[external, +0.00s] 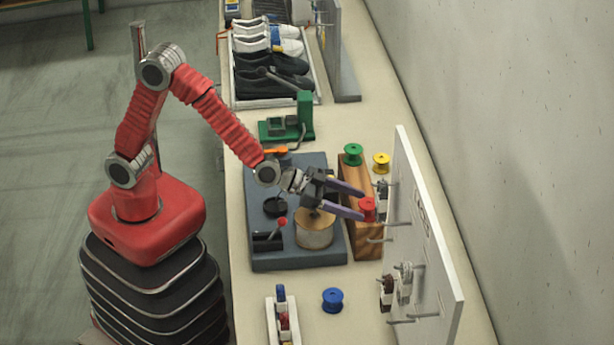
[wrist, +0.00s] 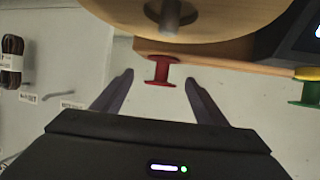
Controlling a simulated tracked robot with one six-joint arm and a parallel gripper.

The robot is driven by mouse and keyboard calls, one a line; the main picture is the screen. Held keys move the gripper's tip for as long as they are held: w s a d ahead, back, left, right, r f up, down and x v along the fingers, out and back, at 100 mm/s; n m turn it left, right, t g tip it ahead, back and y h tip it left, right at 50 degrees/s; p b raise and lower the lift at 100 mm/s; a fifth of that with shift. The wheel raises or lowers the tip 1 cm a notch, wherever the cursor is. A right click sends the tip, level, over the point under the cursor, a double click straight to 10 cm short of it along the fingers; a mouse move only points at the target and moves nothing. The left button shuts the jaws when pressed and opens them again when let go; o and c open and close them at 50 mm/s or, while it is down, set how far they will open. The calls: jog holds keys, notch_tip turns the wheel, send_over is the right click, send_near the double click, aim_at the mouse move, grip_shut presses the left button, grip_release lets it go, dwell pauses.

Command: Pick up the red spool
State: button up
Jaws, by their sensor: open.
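The red spool (external: 367,208) stands at the near end of a wooden block (external: 362,242) on the bench. It also shows in the wrist view (wrist: 161,71), between and just beyond the two fingertips. My gripper (external: 362,203) is open, its two purple fingers reaching toward the spool from the left. In the wrist view the fingers of my gripper (wrist: 158,78) are spread either side of the spool and hold nothing. Whether the fingertips touch the spool cannot be told.
A green spool (external: 353,154) and a yellow spool (external: 381,163) stand farther back. A blue spool (external: 332,300) is on the bench in front. A round wooden-topped drum (external: 314,230) sits under my gripper. A white pegboard (external: 430,240) with hooks rises close on the right.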

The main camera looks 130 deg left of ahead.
aim_at(369, 209)
jog(key=shift+a, duration=0.1)
jog(key=shift+x, duration=2.5)
jog(key=shift+f, duration=0.15)
jog(key=shift+c, duration=0.5)
jog(key=c, duration=1)
